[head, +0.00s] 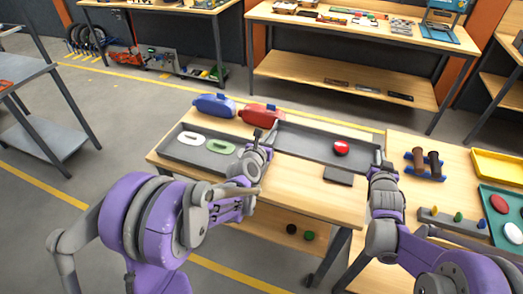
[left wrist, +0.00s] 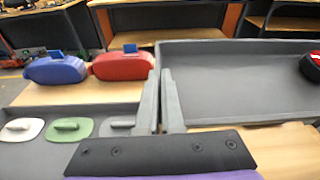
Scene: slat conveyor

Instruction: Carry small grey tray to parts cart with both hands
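A grey tray (head: 312,146) with a round red object (head: 341,147) in it is at the far side of the middle wooden table. The tray also shows in the left wrist view (left wrist: 230,85). My left gripper (head: 270,136) is at the tray's left end. In the left wrist view its two fingers (left wrist: 160,102) stand close together, one on each side of the tray's left wall, and look shut on it. My right gripper (head: 379,160) is at the tray's right end; its fingers are too small to judge. I cannot tell whether the tray touches the table or which furniture is the parts cart.
Another grey tray (head: 172,150) with white and green lids lies at left. Blue (head: 214,104) and red (head: 260,114) containers stand behind it. A dark flat block (head: 338,176) lies in front. A bench at right (head: 400,147) holds a yellow tray (head: 498,166). A grey shelf unit (head: 52,140) stands left.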

